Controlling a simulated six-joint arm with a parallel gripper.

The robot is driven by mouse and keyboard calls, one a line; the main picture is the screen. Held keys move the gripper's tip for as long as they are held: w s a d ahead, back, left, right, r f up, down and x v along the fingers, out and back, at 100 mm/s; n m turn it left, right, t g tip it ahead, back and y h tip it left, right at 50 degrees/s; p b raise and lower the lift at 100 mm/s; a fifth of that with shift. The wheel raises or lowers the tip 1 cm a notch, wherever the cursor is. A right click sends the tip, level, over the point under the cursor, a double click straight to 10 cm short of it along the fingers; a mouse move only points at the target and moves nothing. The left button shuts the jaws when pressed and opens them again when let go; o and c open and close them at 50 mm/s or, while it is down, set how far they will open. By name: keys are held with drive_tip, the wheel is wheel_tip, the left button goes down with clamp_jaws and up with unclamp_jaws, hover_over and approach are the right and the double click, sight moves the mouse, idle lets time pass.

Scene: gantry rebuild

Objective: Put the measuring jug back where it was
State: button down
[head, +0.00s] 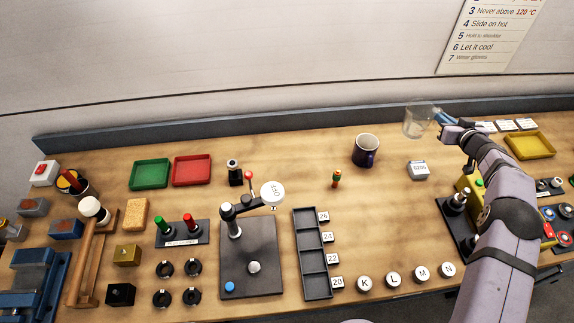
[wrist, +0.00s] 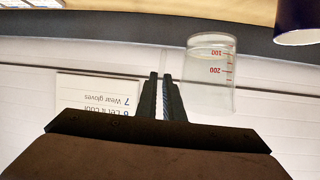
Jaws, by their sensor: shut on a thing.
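The measuring jug (head: 416,124) is clear, with red marks, and stands out near the back ledge of the bench in the head view. It also shows in the wrist view (wrist: 210,75), just right of the jaws, with red 100 and 200 marks. My gripper (head: 437,117) is at the jug's right side. In the wrist view my gripper (wrist: 160,95) has its two fingers nearly together, shut on the jug at its side; the gripped part is hard to see. The jug looks about upright. Whether its base touches the bench I cannot tell.
A dark mug (head: 366,150) stands left of the jug. A grey labelled block (head: 418,170) sits in front of the jug. The back ledge (head: 300,120) runs behind. A yellow tray (head: 530,146) lies at right. Bench around the orange-and-green piece (head: 336,179) is clear.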

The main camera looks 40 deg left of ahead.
drive_tip(key=s+a+r+n+g+y+b, duration=0.15)
drive_tip(key=s+a+b, duration=0.3)
drive_tip(key=a, duration=0.55)
drive_tip(key=s+a+r+n+y+b, duration=0.1)
drive_tip(key=s+a+r+b, duration=0.1)
drive_tip(key=s+a+b, duration=0.5)
drive_tip(key=s+a+n+g+y+b, duration=0.1)
drive_tip(key=s+a+n+g+b, duration=0.15)
drive_tip(key=s+a, duration=1.3)
drive_tip(key=shift+s+d+f+b, duration=0.15)
drive_tip(key=shift+f+b, duration=0.45)
drive_tip(key=shift+f, duration=3.2)
drive_tip(key=shift+s+d+f+b, duration=0.1)
drive_tip(key=shift+f+b, duration=0.45)
drive_tip(key=shift+f, duration=3.2)
drive_tip(key=shift+f+g, duration=0.15)
drive_tip(key=shift+g, duration=0.15)
drive_tip(key=c, duration=1.9)
unclamp_jaws()
